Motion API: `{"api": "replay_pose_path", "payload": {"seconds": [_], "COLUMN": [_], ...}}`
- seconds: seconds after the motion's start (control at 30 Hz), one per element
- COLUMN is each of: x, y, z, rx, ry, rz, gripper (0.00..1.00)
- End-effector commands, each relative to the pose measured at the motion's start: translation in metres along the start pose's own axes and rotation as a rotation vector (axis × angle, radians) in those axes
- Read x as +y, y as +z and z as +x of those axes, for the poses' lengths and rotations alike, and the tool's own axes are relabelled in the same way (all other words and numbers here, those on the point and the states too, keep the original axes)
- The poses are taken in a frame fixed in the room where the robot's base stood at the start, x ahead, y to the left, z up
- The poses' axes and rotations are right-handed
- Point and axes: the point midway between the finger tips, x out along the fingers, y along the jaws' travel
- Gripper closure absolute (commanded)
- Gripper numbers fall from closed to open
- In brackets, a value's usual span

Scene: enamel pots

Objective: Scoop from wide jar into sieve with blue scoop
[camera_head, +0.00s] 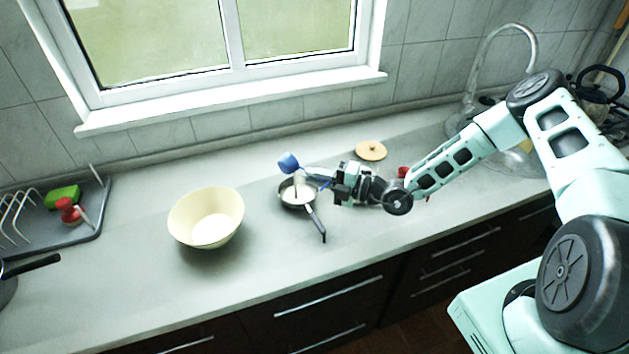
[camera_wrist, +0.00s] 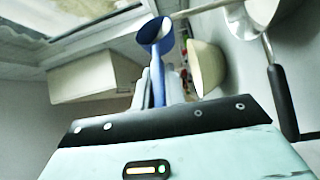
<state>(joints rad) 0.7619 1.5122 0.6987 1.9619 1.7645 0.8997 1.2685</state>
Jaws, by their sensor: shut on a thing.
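My gripper (camera_head: 338,187) is shut on the handle of the blue scoop (camera_head: 288,163), whose cup is raised above the counter and tilted. In the wrist view the scoop (camera_wrist: 156,36) extends ahead of the fingers. A small round metal vessel with a long black handle, apparently the sieve (camera_head: 288,203), is just below the scoop's cup. Pale contents show in it, and it also shows in the wrist view (camera_wrist: 264,12). A pale streak runs between the scoop's cup and the sieve, looking like falling contents. I cannot make out the wide jar with certainty.
A cream bowl (camera_head: 190,222) stands left of the sieve. A round wooden lid (camera_head: 371,150) lies behind my gripper, and a small red thing (camera_head: 403,172) is near my arm. A grey dish rack (camera_head: 85,238) is far left. The front counter is clear.

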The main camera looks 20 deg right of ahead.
Motion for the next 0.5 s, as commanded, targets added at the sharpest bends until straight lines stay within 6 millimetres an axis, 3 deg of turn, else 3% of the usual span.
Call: {"api": "replay_pose_path", "payload": {"seconds": [0.5], "x": [0.025], "y": [0.005], "z": [-0.002], "rx": [0.004], "ry": [0.088], "rz": [0.208], "gripper": [1.0]}}
